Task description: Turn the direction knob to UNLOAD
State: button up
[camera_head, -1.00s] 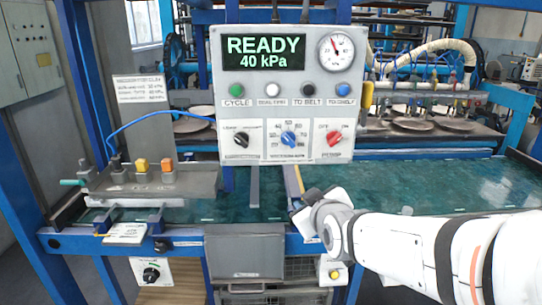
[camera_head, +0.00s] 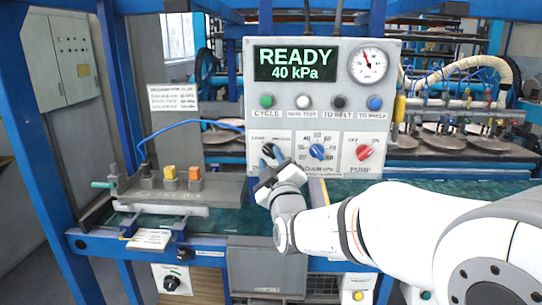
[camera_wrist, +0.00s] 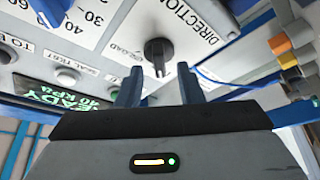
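The direction knob (camera_wrist: 158,50) is a black rotary knob on the white control panel (camera_head: 330,185). In the wrist view it shows beside the word DIRECTION, with a smaller label partly readable next to it. My gripper (camera_wrist: 160,82) is open, its two blue-grey fingers pointing at the knob. The knob's lower end shows in the gap between the fingertips, with free space at both sides; I cannot tell whether the tips reach around it.
The panel's display (camera_head: 295,63) reads READY 40 kPa. Right of my gripper are a blue vacuum knob (camera_head: 317,152) and a red pump knob (camera_head: 364,153). Push buttons run above them, including the green cycle button (camera_head: 267,101).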

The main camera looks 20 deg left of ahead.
jog(key=shift+w+a+r, duration=0.15)
jog(key=shift+w+a, duration=0.1)
jog(key=shift+w, duration=0.3)
grip_shut()
